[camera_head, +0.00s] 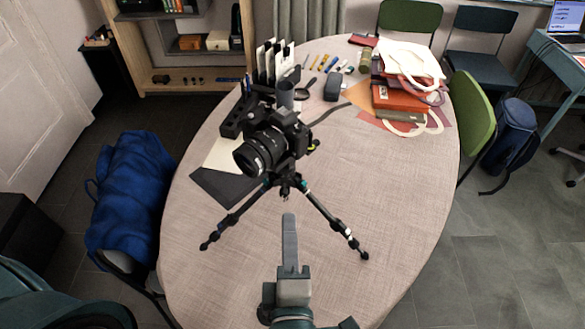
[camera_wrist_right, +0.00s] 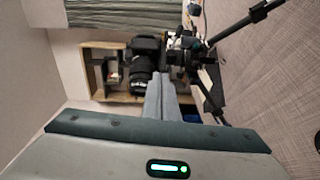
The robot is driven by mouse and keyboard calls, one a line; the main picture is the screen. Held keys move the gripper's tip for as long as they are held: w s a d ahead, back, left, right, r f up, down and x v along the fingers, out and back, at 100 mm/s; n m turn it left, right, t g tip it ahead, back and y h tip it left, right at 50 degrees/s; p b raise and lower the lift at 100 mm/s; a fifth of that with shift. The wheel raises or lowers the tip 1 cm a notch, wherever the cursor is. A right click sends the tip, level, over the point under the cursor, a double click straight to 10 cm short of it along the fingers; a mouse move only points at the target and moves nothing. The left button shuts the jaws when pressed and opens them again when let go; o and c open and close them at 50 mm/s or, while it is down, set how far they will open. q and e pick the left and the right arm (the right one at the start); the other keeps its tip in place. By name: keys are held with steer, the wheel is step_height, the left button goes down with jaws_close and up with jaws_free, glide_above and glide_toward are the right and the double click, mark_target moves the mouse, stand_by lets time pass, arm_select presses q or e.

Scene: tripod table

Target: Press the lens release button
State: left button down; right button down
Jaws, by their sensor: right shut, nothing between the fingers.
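A black camera (camera_head: 289,128) is mounted on a small tripod (camera_head: 320,212) standing on the table (camera_head: 400,205). Its lens (camera_head: 252,156) points toward the lower left in the head view. My right gripper (camera_head: 289,220) is shut and empty, in front of the tripod and apart from the camera in the head view. In the right wrist view the shut fingers (camera_wrist_right: 161,82) show just right of the lens (camera_wrist_right: 138,84), with the camera body (camera_wrist_right: 147,52) beyond. The lens release button is too small to make out. My left gripper is not in view.
A dark folder (camera_head: 222,186) lies under the tripod. A file rack (camera_head: 272,62) stands behind the camera. Books and a white bag (camera_head: 412,60) lie at the back right. A blue-covered chair (camera_head: 130,190) stands left. The table's right and front are clear.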

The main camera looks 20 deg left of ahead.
steer(key=shift+s+a+r+n, duration=0.3)
steer(key=shift+a+r, duration=0.1)
steer(key=shift+r, duration=0.1)
steer(key=shift+s+a+r+n, duration=0.15)
steer(key=shift+a+r+n, duration=0.2)
steer(key=shift+r, duration=0.1)
steer(key=p, duration=0.4)
glide_toward(293, 154)
steer(key=a, duration=0.1)
steer(key=w+a, duration=0.1)
steer(key=a, duration=0.2)
steer(key=shift+w+a+f, duration=0.1)
steer(key=shift+w+f, duration=0.2)
steer(key=shift+w, duration=0.1)
steer(key=shift+w+d+f+p, duration=0.1)
steer(key=shift+w+d+p, duration=0.25)
steer(key=shift+w, duration=0.55)
steer(key=shift+w+d+f+p, duration=0.2)
steer(key=shift+w+d, duration=0.25)
steer(key=shift+w, duration=0.45)
steer(key=shift+r, duration=0.1)
